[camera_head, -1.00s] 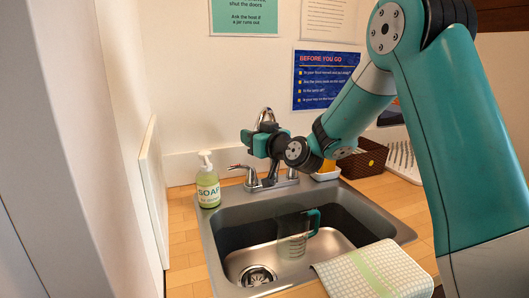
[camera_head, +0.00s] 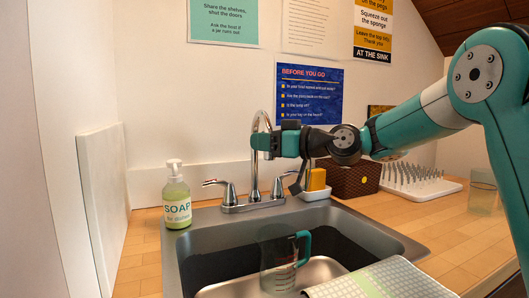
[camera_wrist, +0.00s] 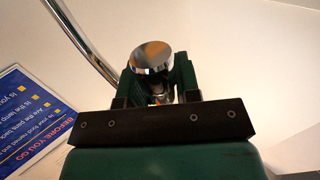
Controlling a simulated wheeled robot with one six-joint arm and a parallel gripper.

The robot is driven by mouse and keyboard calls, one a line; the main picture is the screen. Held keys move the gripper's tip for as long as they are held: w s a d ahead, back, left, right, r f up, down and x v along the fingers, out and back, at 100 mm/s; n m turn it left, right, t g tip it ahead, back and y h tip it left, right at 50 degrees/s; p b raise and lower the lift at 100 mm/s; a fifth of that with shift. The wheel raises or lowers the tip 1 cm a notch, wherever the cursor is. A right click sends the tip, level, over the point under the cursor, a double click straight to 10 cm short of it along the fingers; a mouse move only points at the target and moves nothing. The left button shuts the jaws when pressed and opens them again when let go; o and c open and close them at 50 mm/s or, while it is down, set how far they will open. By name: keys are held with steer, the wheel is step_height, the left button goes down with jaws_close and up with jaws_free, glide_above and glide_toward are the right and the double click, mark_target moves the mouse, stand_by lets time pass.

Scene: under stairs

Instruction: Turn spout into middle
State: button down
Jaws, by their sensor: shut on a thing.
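The chrome spout (camera_head: 254,172) rises from the faucet base behind the sink and arches over at the top. My gripper (camera_head: 264,143) comes in level from the right and is shut on the spout near its outlet end, which it hides in the head view. In the wrist view, a round chrome end of the spout (camera_wrist: 151,56) sits between the fingers of my gripper (camera_wrist: 155,82), and the spout's tube (camera_wrist: 82,42) curves away at upper left. The sink (camera_head: 205,222) lies in front, with a clear measuring jug (camera_head: 277,268) with a teal handle in its basin.
Faucet handles (camera_head: 221,189) flank the spout, the right one partly below my gripper. A soap bottle (camera_head: 176,200) stands left of the sink. A yellow sponge (camera_head: 316,179), brown basket (camera_head: 352,178) and drying rack (camera_head: 420,182) stand at right. A checked towel (camera_head: 380,281) lies over the front edge.

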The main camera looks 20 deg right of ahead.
steer(key=shift+s+d+r+b, duration=0.1)
steer(key=shift+d+r+b, duration=0.2)
steer(key=shift+d+r, duration=0.3)
steer(key=shift+d, duration=0.1)
steer(key=c, duration=0.9)
jaws_free()
steer(key=shift+f, duration=0.3)
